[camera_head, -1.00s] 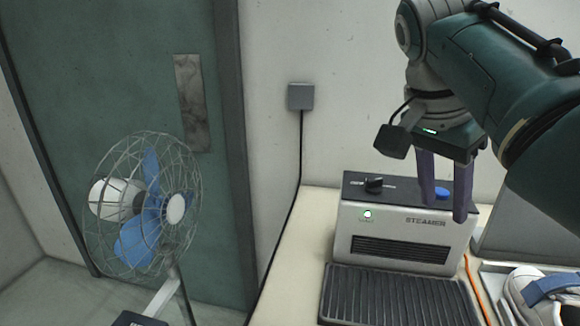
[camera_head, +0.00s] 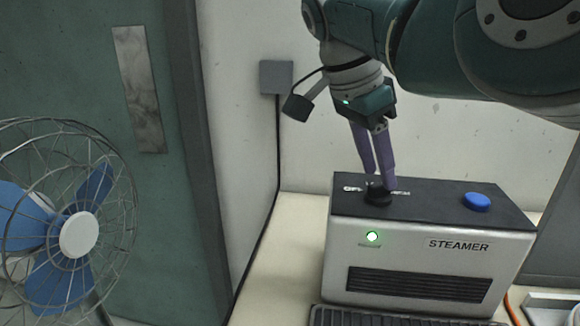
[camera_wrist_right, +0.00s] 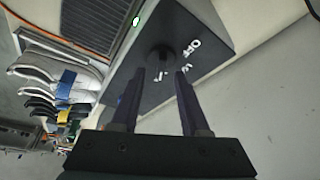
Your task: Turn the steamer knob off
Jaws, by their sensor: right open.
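The steamer (camera_head: 430,250) is a grey box with a black top panel, standing on the bench. Its black knob (camera_head: 377,194) sits on the left of the top panel; the lettering beside it is partly covered. A green light (camera_head: 372,237) glows on the front below the knob. My right gripper (camera_head: 378,184) points down at the knob with its purple fingers apart. In the right wrist view the knob (camera_wrist_right: 159,59) lies just beyond and between the open fingertips (camera_wrist_right: 160,72), near the word OFF. Whether the fingers touch the knob is unclear. My left gripper is not in view.
A blue button (camera_head: 477,201) is on the right of the steamer's top. A blue fan (camera_head: 77,235) in a wire cage stands at left. A black cable runs down from a grey wall box (camera_head: 276,77). Shoes (camera_wrist_right: 62,85) show in the wrist view.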

